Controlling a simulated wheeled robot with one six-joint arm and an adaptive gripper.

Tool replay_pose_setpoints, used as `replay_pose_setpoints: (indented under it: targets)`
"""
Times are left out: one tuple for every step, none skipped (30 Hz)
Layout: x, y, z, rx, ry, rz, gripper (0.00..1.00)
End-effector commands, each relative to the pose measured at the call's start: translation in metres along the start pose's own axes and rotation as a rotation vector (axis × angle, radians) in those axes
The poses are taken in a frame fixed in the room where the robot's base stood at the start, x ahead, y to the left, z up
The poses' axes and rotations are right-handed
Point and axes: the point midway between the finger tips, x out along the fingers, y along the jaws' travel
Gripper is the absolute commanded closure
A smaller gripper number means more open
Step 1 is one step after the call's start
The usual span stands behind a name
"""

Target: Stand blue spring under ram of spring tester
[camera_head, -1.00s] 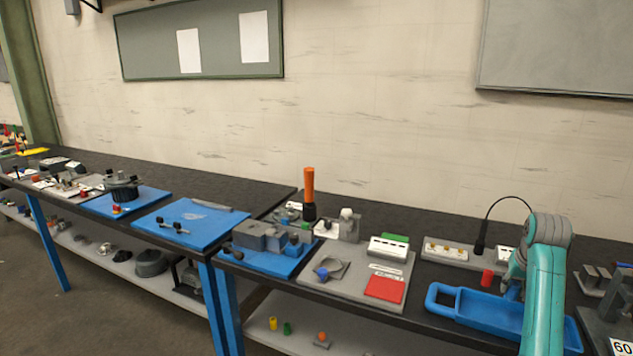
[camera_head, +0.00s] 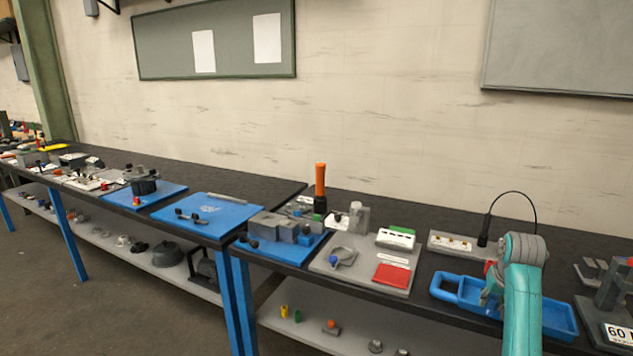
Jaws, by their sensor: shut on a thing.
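My gripper (camera_head: 490,291), partly hidden behind my teal arm, is over the left part of a blue tray (camera_head: 458,300). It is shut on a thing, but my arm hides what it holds. I cannot make out a blue spring. At the right edge stands a dark grey device (camera_head: 607,292) with a white label reading "60" and part of a letter, cut off by the frame; it looks like the spring tester. Its ram is not clearly visible. My gripper is well to the left of it.
A red piece (camera_head: 490,268) shows beside my arm. Behind the tray is a pale block (camera_head: 450,243) and a black stand with a curved cable (camera_head: 483,240). To the left lies a grey board (camera_head: 345,280) with a red plate (camera_head: 392,275). Dark bench top shows between board and tray.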

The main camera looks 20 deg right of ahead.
Motion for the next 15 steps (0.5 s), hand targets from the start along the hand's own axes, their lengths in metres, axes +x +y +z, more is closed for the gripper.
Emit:
replay_pose_setpoints:
  targets:
    - [0.007,-0.012,0.006,-0.016,-0.003,-0.007,1.0]
    - [0.011,-0.019,0.01,-0.024,-0.004,-0.01,1.0]
    - [0.016,-0.029,0.014,-0.037,-0.003,-0.015,1.0]
    - [0.02,-0.036,0.018,-0.047,-0.003,-0.02,1.0]
    - [0.025,-0.045,0.023,-0.059,-0.004,-0.025,1.0]
    - [0.032,-0.058,0.03,-0.076,-0.005,-0.032,1.0]
    - [0.038,-0.069,0.037,-0.09,-0.005,-0.038,1.0]
    - [0.043,-0.081,0.044,-0.106,-0.006,-0.044,1.0]
    - [0.052,-0.096,0.054,-0.128,-0.007,-0.053,1.0]
    - [0.057,-0.108,0.062,-0.145,-0.006,-0.06,1.0]
    - [0.063,-0.12,0.071,-0.161,-0.007,-0.067,1.0]
    - [0.07,-0.135,0.082,-0.183,-0.006,-0.076,1.0]
    - [0.075,-0.146,0.091,-0.2,-0.006,-0.083,1.0]
    - [0.08,-0.157,0.101,-0.217,-0.006,-0.09,1.0]
    - [0.087,-0.171,0.114,-0.239,-0.006,-0.099,1.0]
